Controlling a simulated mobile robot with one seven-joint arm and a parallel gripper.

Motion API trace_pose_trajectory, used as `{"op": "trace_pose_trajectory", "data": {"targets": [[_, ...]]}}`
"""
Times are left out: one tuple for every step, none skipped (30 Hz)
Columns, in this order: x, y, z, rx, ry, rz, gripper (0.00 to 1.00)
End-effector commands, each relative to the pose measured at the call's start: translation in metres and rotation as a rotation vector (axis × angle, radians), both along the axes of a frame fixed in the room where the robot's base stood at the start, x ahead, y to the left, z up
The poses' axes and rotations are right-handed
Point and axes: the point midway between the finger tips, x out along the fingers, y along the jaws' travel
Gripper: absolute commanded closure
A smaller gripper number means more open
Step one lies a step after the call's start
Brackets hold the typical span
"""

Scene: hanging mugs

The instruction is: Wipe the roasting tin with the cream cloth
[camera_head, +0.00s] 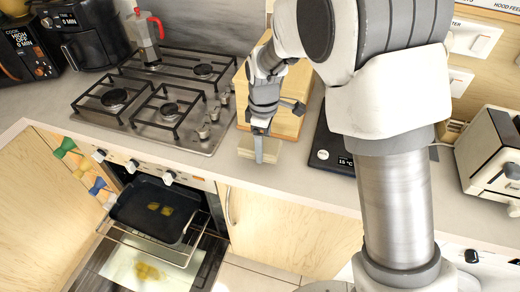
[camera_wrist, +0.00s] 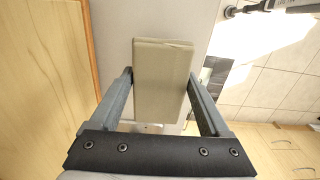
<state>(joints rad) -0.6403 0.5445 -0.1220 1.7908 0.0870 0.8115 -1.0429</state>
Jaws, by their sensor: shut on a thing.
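The dark roasting tin (camera_head: 127,212) is on the pulled-out wire rack of the open oven, at lower left in the head view. Two yellowish patches (camera_head: 160,208) show on its floor. My gripper (camera_head: 259,150) is at the counter's front edge, to the right of the hob and well up and right of the tin. It is shut on the folded cream cloth (camera_head: 273,152). In the wrist view the cloth (camera_wrist: 162,85) is a flat block between the two fingers (camera_wrist: 160,76). I cannot tell whether its underside touches the counter. The tin is not in the wrist view.
The gas hob (camera_head: 150,95) with a moka pot (camera_head: 148,40) is at the back left. A wooden board (camera_head: 285,115) stands behind my gripper, and a dark scale (camera_head: 330,150) lies to its right. The open oven door (camera_head: 150,268) lies below the tin.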

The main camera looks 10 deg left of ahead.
Motion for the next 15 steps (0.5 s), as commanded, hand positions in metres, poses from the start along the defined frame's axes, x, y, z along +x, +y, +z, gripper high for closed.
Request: {"op": "trace_pose_trajectory", "data": {"targets": [[0.002,0.005,-0.003,-0.001,0.000,0.001,0.64],[0.004,0.007,-0.005,-0.001,0.000,0.001,0.64],[0.005,0.010,-0.006,0.000,0.000,0.000,0.64],[0.005,0.011,-0.007,0.000,-0.001,0.000,0.64],[0.006,0.012,-0.008,0.000,0.000,-0.001,0.64],[0.006,0.012,-0.009,0.000,0.000,-0.001,0.64],[0.006,0.013,-0.011,-0.001,0.001,-0.001,0.64],[0.006,0.013,-0.014,-0.001,0.002,-0.001,0.64],[0.005,0.012,-0.018,-0.002,0.003,-0.001,0.64],[0.005,0.012,-0.022,-0.002,0.003,0.000,0.64],[0.005,0.012,-0.026,-0.002,0.002,0.000,0.64],[0.005,0.012,-0.033,-0.003,0.003,0.000,0.64],[0.006,0.012,-0.036,-0.003,0.002,-0.001,0.64],[0.006,0.012,-0.040,-0.002,0.001,-0.001,0.64],[0.006,0.012,-0.043,-0.002,0.001,-0.001,0.64]]}}
